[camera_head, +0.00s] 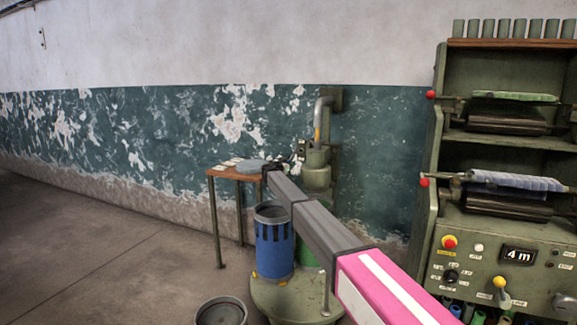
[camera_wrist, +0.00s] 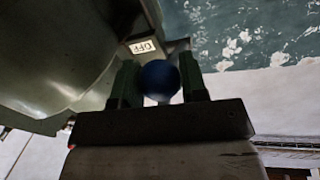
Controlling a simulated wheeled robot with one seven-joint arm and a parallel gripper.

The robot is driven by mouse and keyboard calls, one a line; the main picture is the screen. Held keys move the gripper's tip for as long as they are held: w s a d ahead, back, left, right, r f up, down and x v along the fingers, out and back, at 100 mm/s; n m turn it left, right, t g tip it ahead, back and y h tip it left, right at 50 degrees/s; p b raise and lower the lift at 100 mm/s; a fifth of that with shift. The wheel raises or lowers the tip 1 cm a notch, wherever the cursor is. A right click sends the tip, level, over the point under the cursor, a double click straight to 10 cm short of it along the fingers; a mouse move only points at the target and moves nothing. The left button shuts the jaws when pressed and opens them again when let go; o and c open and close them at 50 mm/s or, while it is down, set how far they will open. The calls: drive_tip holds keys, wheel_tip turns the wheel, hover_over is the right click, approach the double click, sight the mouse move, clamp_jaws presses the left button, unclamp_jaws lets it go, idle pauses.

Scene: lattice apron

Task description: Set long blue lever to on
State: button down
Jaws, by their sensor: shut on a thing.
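The long blue lever shows in the wrist view as a round dark-blue knob (camera_wrist: 159,78). A small white plate reading OFF (camera_wrist: 143,46) is just beyond the knob. My gripper (camera_wrist: 160,88) has its two dark green fingers on either side of the knob, shut on it. In the head view, the dark end of my gripper (camera_head: 271,169) is beside the green pump-like machine (camera_head: 317,165). The lever cannot be made out in that view, and its shaft is mostly hidden behind the knob. No ON label is visible.
A small wooden table (camera_head: 226,173) holds a grey disc and pale cards. A blue slotted cylinder (camera_head: 274,247) stands on a round green base (camera_head: 300,294). A roller cabinet (camera_head: 425,200) with a control panel is at right. Open floor (camera_head: 90,255) lies at left.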

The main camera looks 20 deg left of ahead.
drive_tip(key=shift+s+r+g, duration=0.3)
drive_tip(key=shift+r+g, duration=0.3)
drive_tip(key=shift+r, duration=0.1)
wheel_tip(320, 180, up, 8)
drive_tip(key=g, duration=0.3)
drive_tip(key=n+g+y, duration=0.1)
drive_tip(key=g, duration=0.2)
drive_tip(key=shift+a+f+y, duration=0.1)
drive_tip(key=shift+f+y, duration=0.1)
drive_tip(key=shift+y, duration=0.1)
drive_tip(key=shift+w+r+g, duration=0.2)
drive_tip(key=shift+r+g, duration=0.45)
drive_tip(key=shift+g, duration=0.05)
drive_tip(key=shift+w+r, duration=0.25)
drive_tip(key=shift+r, duration=0.45)
drive_tip(key=c, duration=0.7)
unclamp_jaws()
drive_tip(key=shift+s, duration=0.1)
drive_tip(key=v, duration=1)
drive_tip(key=shift+s+r, duration=0.2)
drive_tip(key=shift+s, duration=0.05)
